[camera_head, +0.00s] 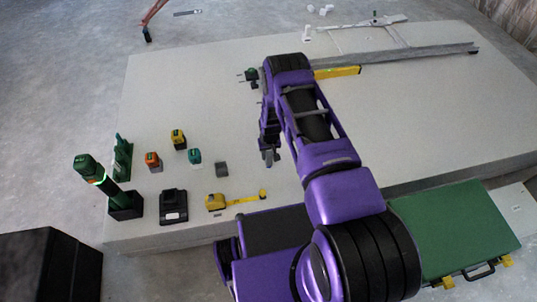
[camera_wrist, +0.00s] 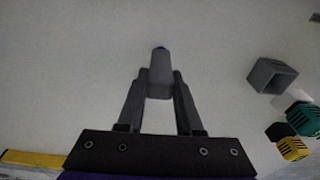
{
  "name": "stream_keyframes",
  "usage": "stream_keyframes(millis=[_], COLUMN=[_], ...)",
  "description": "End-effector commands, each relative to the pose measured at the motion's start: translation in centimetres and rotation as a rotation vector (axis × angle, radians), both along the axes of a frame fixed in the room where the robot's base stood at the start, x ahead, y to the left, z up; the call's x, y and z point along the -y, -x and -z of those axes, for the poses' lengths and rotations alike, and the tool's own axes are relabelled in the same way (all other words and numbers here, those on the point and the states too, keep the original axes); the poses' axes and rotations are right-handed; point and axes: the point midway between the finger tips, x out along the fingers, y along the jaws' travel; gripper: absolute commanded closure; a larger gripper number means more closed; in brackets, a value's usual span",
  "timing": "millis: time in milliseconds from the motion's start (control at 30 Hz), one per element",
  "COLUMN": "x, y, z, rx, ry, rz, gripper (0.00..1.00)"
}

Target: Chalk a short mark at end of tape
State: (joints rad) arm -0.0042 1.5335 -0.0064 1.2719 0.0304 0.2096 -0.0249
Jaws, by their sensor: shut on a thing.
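My gripper (camera_wrist: 160,88) is shut on a grey marker-like chalk holder (camera_wrist: 160,72) with a small blue tip, which points away from the wrist over the pale panel. In the head view my gripper (camera_head: 270,156) hangs above the panel (camera_head: 400,120), up and right of the tape. A yellow tape measure (camera_head: 215,202) lies near the panel's front edge. Its yellow tape (camera_head: 245,199) is pulled out to the right and ends in a yellow piece (camera_head: 264,194). The tape is not visible in the wrist view. I cannot make out any chalk mark.
A black charger (camera_head: 173,206) and green tool (camera_head: 97,178) stand further left. A yellow level (camera_head: 337,72) lies behind my arm.

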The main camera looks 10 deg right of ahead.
Motion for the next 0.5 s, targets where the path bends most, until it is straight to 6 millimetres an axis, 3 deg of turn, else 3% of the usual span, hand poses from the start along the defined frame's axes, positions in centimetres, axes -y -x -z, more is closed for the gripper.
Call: stream_keyframes(millis=[233,500], x=[0.0,0.0], y=[1.6,2.1], z=[0.0,0.0], rx=[-0.009,-0.007], ry=[0.000,0.000], rz=[0.000,0.000], gripper=[1.00,1.00])
